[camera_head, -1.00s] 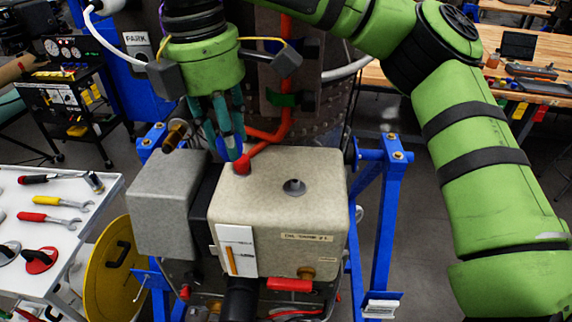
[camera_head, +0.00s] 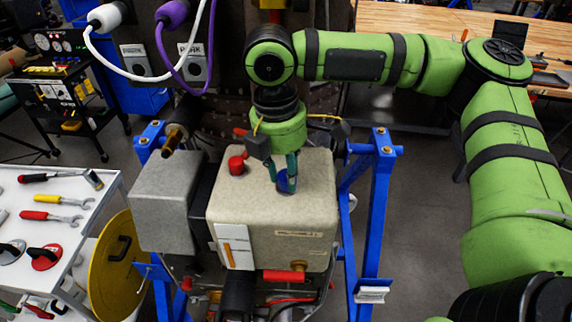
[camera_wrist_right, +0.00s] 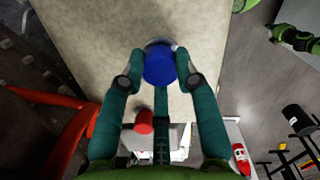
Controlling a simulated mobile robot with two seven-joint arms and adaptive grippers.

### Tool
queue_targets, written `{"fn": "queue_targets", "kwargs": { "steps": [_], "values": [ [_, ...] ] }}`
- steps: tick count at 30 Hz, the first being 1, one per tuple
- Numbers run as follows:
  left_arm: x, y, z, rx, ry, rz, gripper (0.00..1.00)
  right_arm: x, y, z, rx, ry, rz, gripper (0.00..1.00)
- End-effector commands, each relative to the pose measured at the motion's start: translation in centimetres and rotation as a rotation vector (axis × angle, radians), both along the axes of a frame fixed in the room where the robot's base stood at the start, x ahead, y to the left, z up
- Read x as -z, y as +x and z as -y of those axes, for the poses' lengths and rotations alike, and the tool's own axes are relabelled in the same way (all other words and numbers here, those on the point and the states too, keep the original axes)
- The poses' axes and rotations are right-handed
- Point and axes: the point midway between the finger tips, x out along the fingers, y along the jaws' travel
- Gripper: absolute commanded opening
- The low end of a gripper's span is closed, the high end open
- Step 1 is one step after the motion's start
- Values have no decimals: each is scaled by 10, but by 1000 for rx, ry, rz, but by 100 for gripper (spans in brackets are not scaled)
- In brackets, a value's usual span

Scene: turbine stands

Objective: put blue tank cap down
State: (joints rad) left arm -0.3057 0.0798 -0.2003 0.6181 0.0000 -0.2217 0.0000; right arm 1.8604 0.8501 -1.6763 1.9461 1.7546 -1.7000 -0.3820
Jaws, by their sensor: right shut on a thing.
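The blue tank cap (camera_head: 284,179) is between the fingers of my right gripper (camera_head: 289,183), over the top of the beige tank (camera_head: 232,196). In the right wrist view the blue cap (camera_wrist_right: 160,67) sits between the teal fingertips of my right gripper (camera_wrist_right: 158,70), which is shut on it. A greyish rim shows at the cap's far edge. The cap is at the place where the tank's filler neck stood visible earlier; the neck is now mostly hidden. I cannot tell whether the cap touches it. My left gripper is not in view.
A red cap (camera_head: 236,165) stands on the tank's back left. A grey box (camera_head: 165,205) adjoins the tank on the left. Blue stand posts (camera_head: 376,215) rise on the right. A white tool cart (camera_head: 60,200) with wrenches is at the left.

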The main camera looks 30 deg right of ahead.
Motion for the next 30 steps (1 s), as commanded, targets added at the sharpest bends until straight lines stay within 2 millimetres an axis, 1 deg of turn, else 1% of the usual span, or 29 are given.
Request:
{"fn": "queue_targets", "kwargs": {
  "steps": [3, 8, 9, 10, 12, 20, 21, 30],
  "values": [
    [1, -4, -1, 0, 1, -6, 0, 2, 0, 1, 1, -4, -3, 12],
    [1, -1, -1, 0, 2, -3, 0, 6, -1, 1, 2, -3, -6, 13],
    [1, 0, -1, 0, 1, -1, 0, 7, -1, 1, 2, -3, -7, 10],
    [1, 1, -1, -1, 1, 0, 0, 8, -1, 1, 2, -3, -8, 10],
    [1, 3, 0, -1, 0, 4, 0, 11, -1, 1, 1, -4, -8, 1],
    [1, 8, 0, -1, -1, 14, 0, 17, -2, 1, 0, -5, -14, 0],
    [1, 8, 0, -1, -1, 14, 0, 17, -2, 1, 0, -5, -14, 42],
    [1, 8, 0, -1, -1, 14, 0, 15, -1, 0, 0, -4, -9, 42]
  ]
}}
